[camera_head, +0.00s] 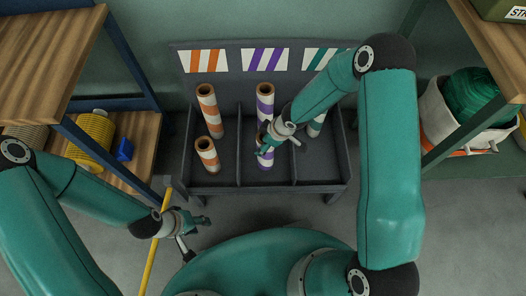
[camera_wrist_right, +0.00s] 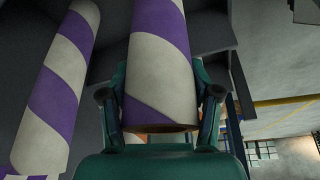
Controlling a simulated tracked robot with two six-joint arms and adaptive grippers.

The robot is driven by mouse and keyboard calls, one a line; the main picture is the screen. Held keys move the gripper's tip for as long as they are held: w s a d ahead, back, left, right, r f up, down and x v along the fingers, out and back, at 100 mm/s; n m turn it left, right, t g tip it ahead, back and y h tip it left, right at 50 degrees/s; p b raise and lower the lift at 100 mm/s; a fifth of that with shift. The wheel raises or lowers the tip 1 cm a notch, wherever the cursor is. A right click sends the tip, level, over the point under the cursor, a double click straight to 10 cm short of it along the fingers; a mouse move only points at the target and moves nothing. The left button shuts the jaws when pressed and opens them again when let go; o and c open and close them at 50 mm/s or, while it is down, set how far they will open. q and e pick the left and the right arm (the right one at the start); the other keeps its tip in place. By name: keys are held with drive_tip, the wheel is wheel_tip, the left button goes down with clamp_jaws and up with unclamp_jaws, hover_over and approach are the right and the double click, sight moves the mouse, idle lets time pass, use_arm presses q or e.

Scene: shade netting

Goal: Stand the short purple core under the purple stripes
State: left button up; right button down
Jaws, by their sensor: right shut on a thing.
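The short purple-and-white striped core (camera_head: 265,160) is upright in the middle bay of the dark rack (camera_head: 240,180), below the purple-striped label (camera_head: 265,60). My right gripper (camera_head: 268,146) is shut around it and hides part of it. I cannot tell whether its base touches the bay floor. In the right wrist view the short core (camera_wrist_right: 163,65) is between both fingers (camera_wrist_right: 160,105). The tall purple core (camera_head: 265,97) stands behind it, and shows at left in the wrist view (camera_wrist_right: 60,85). My left gripper (camera_head: 197,222) is low in front of the rack; its finger opening is unclear.
A tall orange core (camera_head: 207,110) and a short orange core (camera_head: 207,155) stand in the left bay. A teal-striped core (camera_head: 315,125) in the right bay is partly hidden by my right arm. A yellow pole (camera_head: 154,245) is beside my left gripper. Shelves flank the rack.

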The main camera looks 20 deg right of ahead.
wheel_tip(320, 180, down, 4)
drive_tip(key=b, duration=0.3)
drive_tip(key=shift+b, duration=0.4)
drive_tip(key=shift+c, duration=0.7)
unclamp_jaws()
drive_tip(key=shift+f, duration=0.1)
drive_tip(key=p+v, duration=0.9)
drive_tip(key=v, duration=0.3)
drive_tip(key=s+a+f+m+g, duration=0.1)
drive_tip(key=s+a+f+m, duration=0.1)
drive_tip(key=s+m, duration=0.4)
drive_tip(key=s+a+f+m+g, duration=0.1)
drive_tip(key=s+a+f+m, duration=0.1)
drive_tip(key=s+m, duration=0.4)
drive_tip(key=s+a, duration=0.1)
drive_tip(key=s, duration=0.3)
drive_tip(key=shift+s, duration=0.25)
drive_tip(key=shift+a, duration=0.15)
